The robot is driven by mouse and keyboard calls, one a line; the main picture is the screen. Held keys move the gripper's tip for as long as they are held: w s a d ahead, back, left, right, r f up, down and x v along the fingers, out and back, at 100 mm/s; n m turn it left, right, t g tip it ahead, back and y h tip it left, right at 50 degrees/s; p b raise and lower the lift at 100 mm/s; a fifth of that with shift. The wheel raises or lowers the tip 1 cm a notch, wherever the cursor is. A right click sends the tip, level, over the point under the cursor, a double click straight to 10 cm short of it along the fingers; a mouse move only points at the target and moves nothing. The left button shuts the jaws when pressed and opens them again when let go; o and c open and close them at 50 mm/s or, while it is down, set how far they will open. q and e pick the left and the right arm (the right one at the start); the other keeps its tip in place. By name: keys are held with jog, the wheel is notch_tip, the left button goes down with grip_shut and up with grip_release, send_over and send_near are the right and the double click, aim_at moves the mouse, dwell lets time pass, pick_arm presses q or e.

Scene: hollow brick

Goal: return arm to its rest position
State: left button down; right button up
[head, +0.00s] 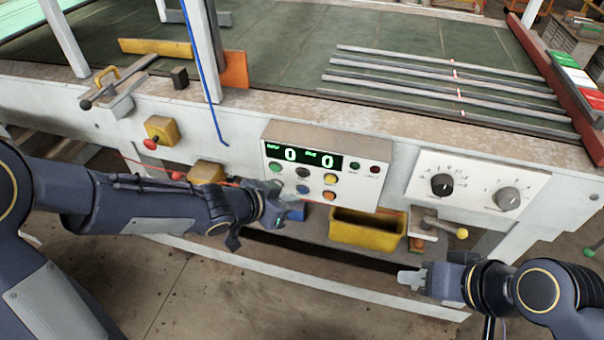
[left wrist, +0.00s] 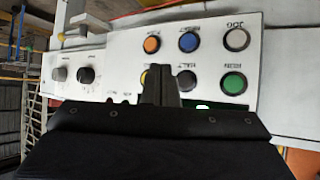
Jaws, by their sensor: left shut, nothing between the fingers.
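My left arm reaches in from the left in the head view. Its gripper (head: 290,210) is in front of the lower left part of the control box (head: 318,150), below the green and blue buttons. In the left wrist view the fingers (left wrist: 160,85) are shut with nothing between them, and they cover part of the yellow and black buttons. I cannot tell whether they touch the panel. My right gripper (head: 412,282) is at the lower right, in front of the machine's lower edge. Its fingers are too small to tell open from shut.
The control box's display shows two green zeros. A yellow bin (head: 368,230) sits on the shelf below it. A yellow box with a red button (head: 160,132) is to the left. Metal bars (head: 450,85) lie on the table.

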dwell(0.3)
pick_arm(q)
jog(key=s+a+r+n+t+y, duration=0.1)
jog(key=s+a+r+n+y, duration=0.25)
jog(key=a, duration=0.55)
jog(key=s+a+r+n+y, duration=0.2)
jog(key=s+a+n, duration=0.15)
jog(key=a, duration=0.55)
jog(key=s+a+n+g+h, duration=0.1)
jog(key=s+n, duration=0.3)
jog(key=s, duration=1.1)
jog(key=shift+a+r+g, duration=0.2)
jog(key=shift+r+g, duration=0.1)
jog(key=shift+g, duration=0.4)
